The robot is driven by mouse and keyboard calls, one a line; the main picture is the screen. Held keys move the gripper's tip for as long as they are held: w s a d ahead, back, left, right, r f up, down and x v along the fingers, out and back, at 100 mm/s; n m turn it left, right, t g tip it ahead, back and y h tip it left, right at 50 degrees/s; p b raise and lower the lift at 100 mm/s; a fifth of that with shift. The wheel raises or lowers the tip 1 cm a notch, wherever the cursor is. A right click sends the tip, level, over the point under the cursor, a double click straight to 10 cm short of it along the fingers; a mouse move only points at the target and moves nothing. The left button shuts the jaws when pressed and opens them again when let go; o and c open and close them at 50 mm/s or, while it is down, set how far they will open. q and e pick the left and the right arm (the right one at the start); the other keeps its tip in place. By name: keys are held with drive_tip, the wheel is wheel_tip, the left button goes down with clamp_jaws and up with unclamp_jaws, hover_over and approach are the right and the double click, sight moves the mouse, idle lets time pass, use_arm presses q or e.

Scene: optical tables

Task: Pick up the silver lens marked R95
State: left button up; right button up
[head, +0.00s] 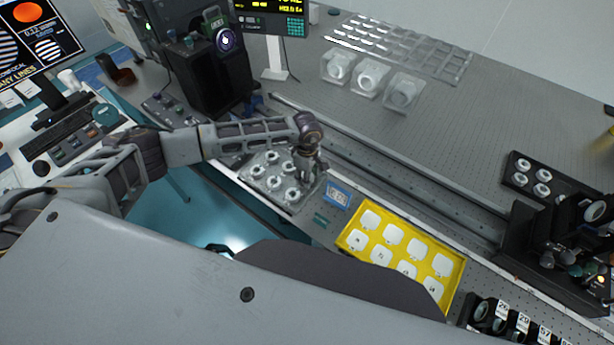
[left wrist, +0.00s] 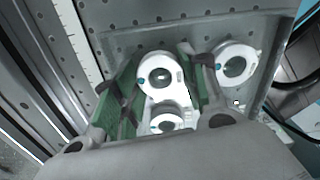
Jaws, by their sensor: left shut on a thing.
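A clear tray (head: 252,188) holds several small silver-white ring-mounted lenses, and my left gripper (head: 305,176) reaches down at its right side. In the left wrist view, the green-padded fingers of my left gripper (left wrist: 160,62) are closed around a silver-white lens mount (left wrist: 157,73) with a dark glass centre and a small blue dot. A similar ring (left wrist: 166,122) shows just below it, between the fingers. Another lens (left wrist: 236,63) sits right of the fingers. No R95 marking is legible, so I cannot tell which lens this is. My right gripper is not in view.
A yellow tray (head: 349,240) with several white pieces lies right of the clear tray, with a small blue-framed display (head: 338,196) between them. A long rail (head: 385,178) runs behind. Clear boxes (head: 403,92) stand farther back. Much of the perforated tabletop is clear.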

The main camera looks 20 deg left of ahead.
use_arm(q)
wheel_tip(320, 180, up, 10)
drive_tip(key=b, duration=0.1)
drive_tip(key=shift+f+b, duration=0.2)
drive_tip(key=shift+b, duration=0.1)
